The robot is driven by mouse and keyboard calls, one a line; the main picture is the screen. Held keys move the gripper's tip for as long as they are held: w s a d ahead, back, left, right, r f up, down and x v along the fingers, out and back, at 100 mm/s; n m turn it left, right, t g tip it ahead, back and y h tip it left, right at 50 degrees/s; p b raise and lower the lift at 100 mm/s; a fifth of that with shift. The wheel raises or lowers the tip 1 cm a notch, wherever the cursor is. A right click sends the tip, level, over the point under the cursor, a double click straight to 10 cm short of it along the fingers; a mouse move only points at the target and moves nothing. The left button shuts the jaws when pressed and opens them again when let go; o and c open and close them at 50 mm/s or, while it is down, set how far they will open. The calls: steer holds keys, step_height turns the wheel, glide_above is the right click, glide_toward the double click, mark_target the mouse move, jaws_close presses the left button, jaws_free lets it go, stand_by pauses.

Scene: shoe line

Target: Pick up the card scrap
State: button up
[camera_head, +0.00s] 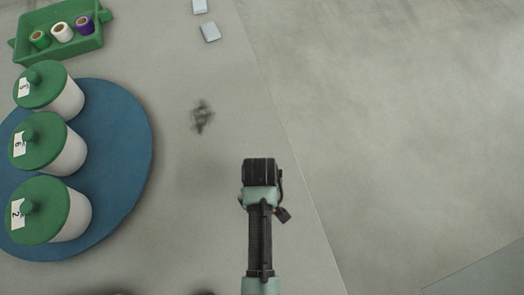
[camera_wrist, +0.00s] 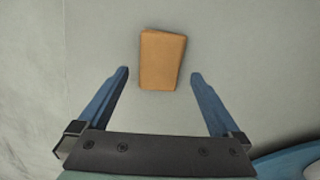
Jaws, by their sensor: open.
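The card scrap (camera_wrist: 163,59) is a small brown, roughly rectangular piece lying flat on the grey surface, seen in the wrist view. It looks like two overlapping layers, slightly offset at the top right. My gripper (camera_wrist: 160,73) is open, with its two blue fingers to the left and right of the scrap's lower part in the picture and visible gaps on both sides. The height of the fingertips above the surface cannot be told. In the head view my arm's end (camera_head: 260,172) is over the table, and the scrap does not show there.
A blue round mat (camera_head: 138,140) holds several white jars with green lids (camera_head: 40,140) on the left. A green tray (camera_head: 22,55) with three spools is at top left. Two pale blocks (camera_head: 210,32) lie at the top. A dark smudge or tangle (camera_head: 202,117) lies mid-table.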

step_height(320, 180, down, 2)
steer(key=shift+f, duration=0.1)
steer(key=c, duration=1.3)
step_height(320, 180, up, 10)
steer(key=p, duration=0.2)
